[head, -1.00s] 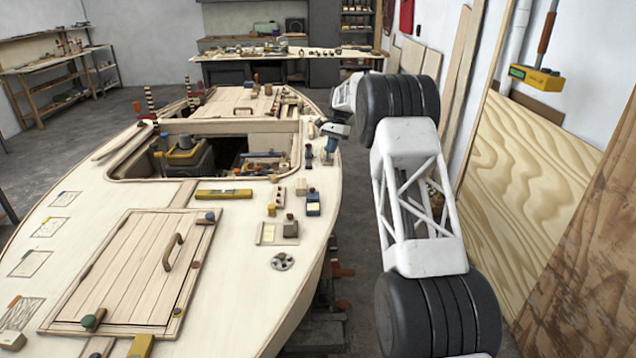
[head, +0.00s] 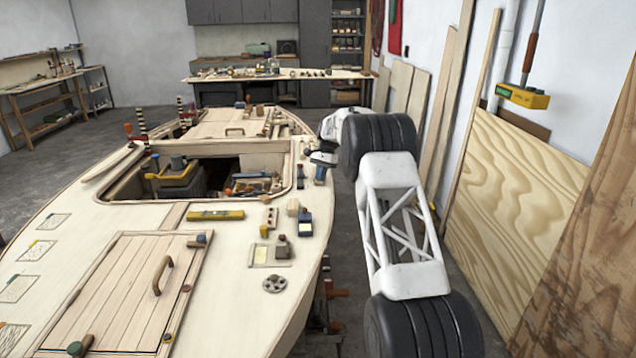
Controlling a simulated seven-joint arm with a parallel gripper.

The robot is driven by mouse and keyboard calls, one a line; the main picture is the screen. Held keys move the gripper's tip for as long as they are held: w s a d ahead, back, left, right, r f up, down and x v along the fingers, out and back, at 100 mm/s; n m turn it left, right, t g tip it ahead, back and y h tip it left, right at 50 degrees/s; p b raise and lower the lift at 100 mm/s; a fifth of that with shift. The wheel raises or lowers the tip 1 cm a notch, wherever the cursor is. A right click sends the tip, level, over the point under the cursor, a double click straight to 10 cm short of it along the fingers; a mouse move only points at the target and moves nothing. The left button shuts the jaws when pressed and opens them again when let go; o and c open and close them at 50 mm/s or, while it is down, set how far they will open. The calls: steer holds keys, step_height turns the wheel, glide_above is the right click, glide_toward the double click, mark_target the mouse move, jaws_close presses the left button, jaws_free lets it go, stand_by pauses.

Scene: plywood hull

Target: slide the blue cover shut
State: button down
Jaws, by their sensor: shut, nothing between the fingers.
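A small blue block-like fitting (head: 305,223) sits on the right side of the pale plywood deck. A second small blue part (head: 320,173) shows at the deck's right edge, just under my gripper (head: 321,158). I cannot tell which of these is the blue cover, or how far it is open. My gripper is shut and holds nothing. It is small in the picture, at the hull's right edge, at the far end of my white arm. Its fingertips are hard to make out, and I cannot tell whether they touch the blue part.
An open hatch (head: 147,201) with tools inside lies left of my gripper. A planked lid with a handle (head: 163,275), a yellow level (head: 216,215) and a round vent (head: 274,285) are nearer. Plywood sheets (head: 510,190) lean along the right wall.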

mark_target(305, 214)
steer(key=x, duration=0.9)
steer(key=shift+f, duration=0.15)
steer(key=shift+s+a, duration=0.7)
steer(key=shift+s, duration=0.2)
steer(key=shift+s+a, duration=0.55)
steer(key=shift+s, duration=0.15)
steer(key=shift+s, duration=0.2)
steer(key=shift+s, duration=3.45)
